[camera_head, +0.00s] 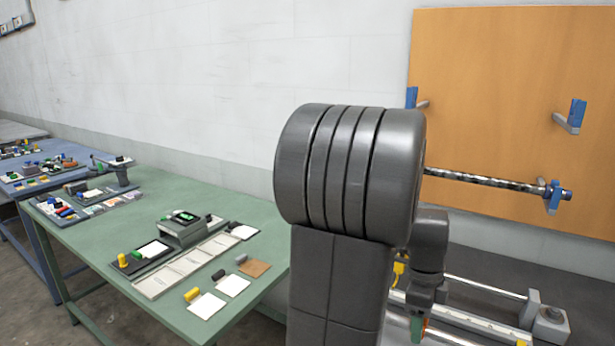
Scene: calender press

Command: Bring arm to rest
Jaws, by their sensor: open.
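My dark grey arm rises large in the middle of the head view, and a lower part of it shows behind to the right. At its end, low in the picture, my gripper (418,327) shows only as a small green and orange part. It is open, and most of it is hidden or cut off by the bottom edge. It is over the machine with pale rails (480,330). I cannot tell whether it touches anything there.
A green table (215,275) at left carries several small blocks, cards and trays. An orange-brown board (490,85) at right has blue-tipped brackets (573,117) and a dark rod (490,180) sticking out beside my arm. A grey block (550,325) stands at lower right.

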